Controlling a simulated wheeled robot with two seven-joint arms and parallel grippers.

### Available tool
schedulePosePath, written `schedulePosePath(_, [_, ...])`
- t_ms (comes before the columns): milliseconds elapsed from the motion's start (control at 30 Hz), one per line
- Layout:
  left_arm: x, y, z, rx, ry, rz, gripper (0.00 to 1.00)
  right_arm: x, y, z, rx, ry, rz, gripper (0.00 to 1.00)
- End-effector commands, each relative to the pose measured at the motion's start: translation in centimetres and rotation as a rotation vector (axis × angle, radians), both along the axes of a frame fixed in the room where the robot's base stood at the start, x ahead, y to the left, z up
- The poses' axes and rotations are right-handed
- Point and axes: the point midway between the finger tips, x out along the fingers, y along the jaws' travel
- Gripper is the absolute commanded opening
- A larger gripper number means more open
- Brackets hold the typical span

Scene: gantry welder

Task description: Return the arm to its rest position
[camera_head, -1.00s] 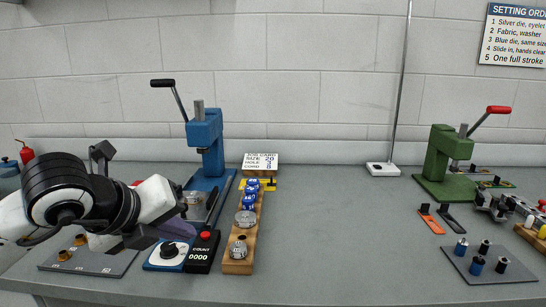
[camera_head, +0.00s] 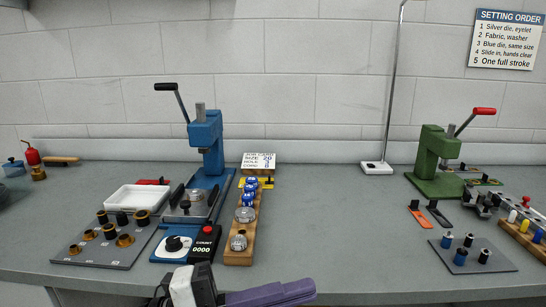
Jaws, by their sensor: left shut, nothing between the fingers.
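My left gripper (camera_head: 300,290) shows at the bottom middle of the head view, in front of the bench's front edge. Its purple fingers point to the right and are shut with nothing between them. The dark and white wrist part (camera_head: 192,287) is cut off by the bottom of the picture, and the rest of the arm is out of sight. My right gripper is not in view.
A blue press (camera_head: 207,150) stands behind a black counter box (camera_head: 205,243) and a wooden die rack (camera_head: 240,252). A die plate (camera_head: 85,250) and white tray (camera_head: 133,203) lie left. A green press (camera_head: 435,165) stands right. The bench (camera_head: 330,230) is clear between.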

Motion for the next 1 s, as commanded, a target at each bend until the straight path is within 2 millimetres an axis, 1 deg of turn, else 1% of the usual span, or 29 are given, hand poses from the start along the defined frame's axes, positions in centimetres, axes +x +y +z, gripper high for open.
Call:
schedulePosePath(33, [0.8,0.9,0.2,-0.148,0.103,0.073,0.0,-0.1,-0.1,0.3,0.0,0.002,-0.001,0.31])
schedulePosePath(67, [1.6,1.8,0.2,-0.227,0.159,0.127,0.0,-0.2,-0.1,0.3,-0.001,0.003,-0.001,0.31])
schedulePosePath(133, [3.7,4.4,-1.3,-0.384,0.305,0.276,0.0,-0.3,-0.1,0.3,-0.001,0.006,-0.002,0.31])
schedulePosePath(167, [4.5,5.7,-2.6,-0.44,0.376,0.348,0.0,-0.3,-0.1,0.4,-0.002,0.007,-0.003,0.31])
schedulePosePath(200, [5.5,7.6,-4.8,-0.501,0.474,0.453,0.0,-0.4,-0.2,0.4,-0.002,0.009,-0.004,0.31])
schedulePosePath(233, [5.9,9.0,-6.7,-0.533,0.545,0.525,0.0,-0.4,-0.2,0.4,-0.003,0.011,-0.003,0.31])
schedulePosePath(267, [6.2,10.2,-8.6,-0.557,0.611,0.592,0.0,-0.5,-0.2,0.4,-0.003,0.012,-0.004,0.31])
schedulePosePath(300, [6.2,11.6,-11.4,-0.578,0.699,0.677,0.0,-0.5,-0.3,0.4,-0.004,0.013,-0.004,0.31])
schedulePosePath(333, [6.0,12.6,-13.5,-0.589,0.763,0.737,0.0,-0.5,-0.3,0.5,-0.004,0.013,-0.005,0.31])
schedulePosePath(367, [5.6,13.5,-15.6,-0.592,0.826,0.793,0.0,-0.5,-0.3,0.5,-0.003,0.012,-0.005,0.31])
schedulePosePath(400, [4.8,14.6,-18.4,-0.592,0.911,0.865,0.0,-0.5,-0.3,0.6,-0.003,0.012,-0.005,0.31])
schedulePosePath(433, [4.1,15.3,-20.5,-0.589,0.972,0.913,0.0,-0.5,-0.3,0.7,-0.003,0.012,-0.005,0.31])
schedulePosePath(467, [3.1,15.9,-22.5,-0.583,1.034,0.96,0.0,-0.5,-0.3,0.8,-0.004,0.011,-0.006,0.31])
schedulePosePath(500, [1.7,16.6,-25.1,-0.57,1.117,1.019,0.0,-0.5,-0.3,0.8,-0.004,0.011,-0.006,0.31])
schedulePosePath(567, [-0.7,17.3,-28.7,-0.544,1.232,1.094,0.0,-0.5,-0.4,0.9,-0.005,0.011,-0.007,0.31])
schedulePosePath(600, [-2.4,17.7,-30.8,-0.524,1.306,1.138,0.0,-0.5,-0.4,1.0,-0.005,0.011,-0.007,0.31])
schedulePosePath(667, [-4.9,18.0,-33.4,-0.494,1.404,1.188,0.0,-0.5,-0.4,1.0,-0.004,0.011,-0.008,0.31])
schedulePosePath(700, [-6.5,18.1,-34.9,-0.473,1.46,1.214,0.0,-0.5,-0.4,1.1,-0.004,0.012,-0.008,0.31])
schedulePosePath(800, [-9.7,18.2,-37.4,-0.435,1.571,1.258,0.0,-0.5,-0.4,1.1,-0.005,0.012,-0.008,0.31])
schedulePosePath(833, [-10.4,18.2,-37.9,-0.426,1.594,1.266,0.0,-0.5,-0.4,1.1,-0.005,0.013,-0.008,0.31])
schedulePosePath(900, [-11.5,18.1,-38.6,-0.411,1.632,1.277,0.0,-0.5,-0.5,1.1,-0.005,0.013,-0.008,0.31])
schedulePosePath(1000, [-12.0,18.1,-38.9,-0.404,1.647,1.282,0.0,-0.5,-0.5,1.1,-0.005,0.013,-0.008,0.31])
